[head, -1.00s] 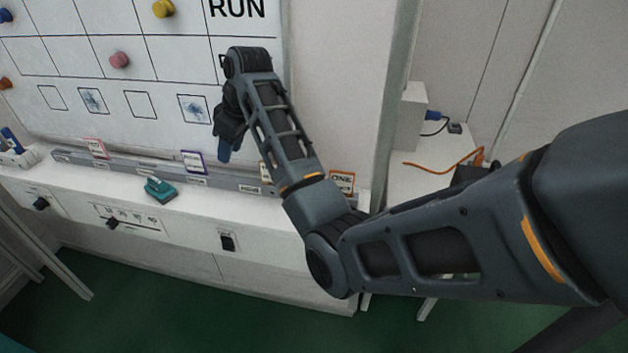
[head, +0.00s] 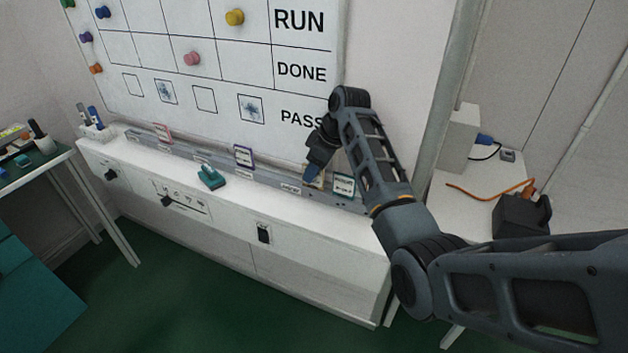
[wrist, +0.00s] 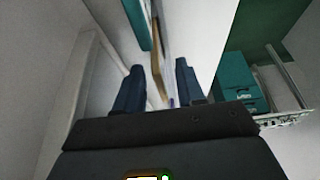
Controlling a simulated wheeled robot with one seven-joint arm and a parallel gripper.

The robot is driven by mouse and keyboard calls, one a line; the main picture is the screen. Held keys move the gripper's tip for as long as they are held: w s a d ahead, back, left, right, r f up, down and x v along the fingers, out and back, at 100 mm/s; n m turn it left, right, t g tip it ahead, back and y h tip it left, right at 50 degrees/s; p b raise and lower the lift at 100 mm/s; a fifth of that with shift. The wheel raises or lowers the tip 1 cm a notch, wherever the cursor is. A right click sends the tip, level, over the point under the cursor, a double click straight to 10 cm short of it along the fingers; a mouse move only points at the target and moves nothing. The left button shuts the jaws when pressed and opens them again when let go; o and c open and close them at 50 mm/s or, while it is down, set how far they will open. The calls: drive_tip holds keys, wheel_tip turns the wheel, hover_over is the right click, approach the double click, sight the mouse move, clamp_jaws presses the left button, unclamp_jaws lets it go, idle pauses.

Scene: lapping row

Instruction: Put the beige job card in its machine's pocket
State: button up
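In the head view, the beige job card (head: 316,183) stands in the grey rack (head: 270,178) on the white cabinet, partly hidden by my gripper. My gripper (head: 311,172) is right at it, pointing down. In the wrist view, the two dark blue fingers (wrist: 158,88) are apart. The edge of the beige card (wrist: 158,72) shows between them, with gaps on either side. A teal-edged card (head: 344,184) stands just right of the beige one. A purple-edged card (head: 243,156) and a red-edged card (head: 162,133) stand farther left in the rack. No machine pocket is identifiable.
A whiteboard (head: 225,75) with colored magnets rises behind the rack. A table (head: 45,160) stands at left. A black box (head: 520,215) and orange cable lie at right.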

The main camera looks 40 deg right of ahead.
drive_tip(key=shift+x, duration=1.25)
drive_tip(key=shift+c, duration=0.4)
clamp_jaws()
